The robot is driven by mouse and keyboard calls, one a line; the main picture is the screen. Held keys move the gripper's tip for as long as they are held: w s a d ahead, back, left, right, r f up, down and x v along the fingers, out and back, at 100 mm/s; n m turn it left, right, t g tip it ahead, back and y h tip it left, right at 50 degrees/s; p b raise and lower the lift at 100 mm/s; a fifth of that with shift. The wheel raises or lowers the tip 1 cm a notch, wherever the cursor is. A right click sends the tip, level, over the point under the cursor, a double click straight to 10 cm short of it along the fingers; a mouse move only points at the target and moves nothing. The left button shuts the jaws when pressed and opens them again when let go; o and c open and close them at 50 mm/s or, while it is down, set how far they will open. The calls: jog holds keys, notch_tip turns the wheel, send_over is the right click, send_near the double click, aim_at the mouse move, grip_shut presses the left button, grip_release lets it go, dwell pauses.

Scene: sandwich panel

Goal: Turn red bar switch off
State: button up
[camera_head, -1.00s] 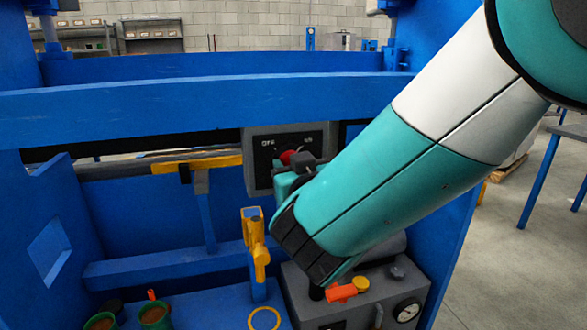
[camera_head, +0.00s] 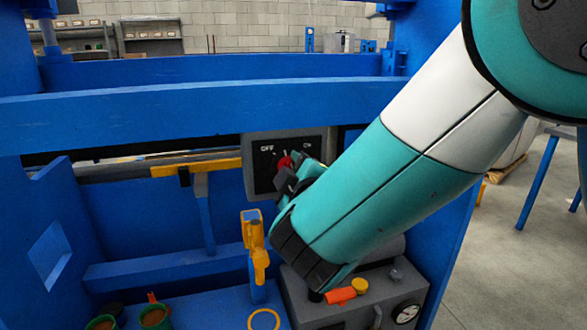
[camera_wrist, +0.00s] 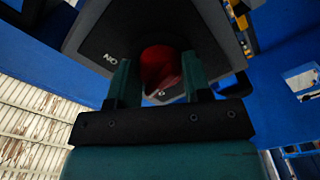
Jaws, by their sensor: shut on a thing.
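The red bar switch (camera_head: 285,161) sits on a dark panel (camera_head: 263,179) with a grey frame, marked OFF at the left and ON at the right. My gripper (camera_head: 290,173) is at the front of the panel and covers much of the switch in the head view. In the wrist view the red switch (camera_wrist: 160,68) lies between the two fingers of my gripper (camera_wrist: 158,78), which are shut on it. The ON mark (camera_wrist: 111,59) shows beside the left finger. The exact angle of the bar is hard to tell.
A grey box (camera_head: 350,308) with an orange handle (camera_head: 340,295) and a gauge stands below my arm. A yellow lever (camera_head: 255,250) stands left of it. A blue beam (camera_head: 200,115) crosses above the panel. Green pots (camera_head: 154,316) stand at the lower left.

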jog(key=n+p, duration=0.2)
jog(key=n, duration=0.4)
dwell(0.6)
jog(key=o, duration=0.9)
jog(key=b+v, duration=1.2)
jog(key=v, duration=0.5)
jog(key=shift+s+r+b, duration=0.1)
jog(key=shift+s+b, duration=0.15)
jog(key=shift+b, duration=0.1)
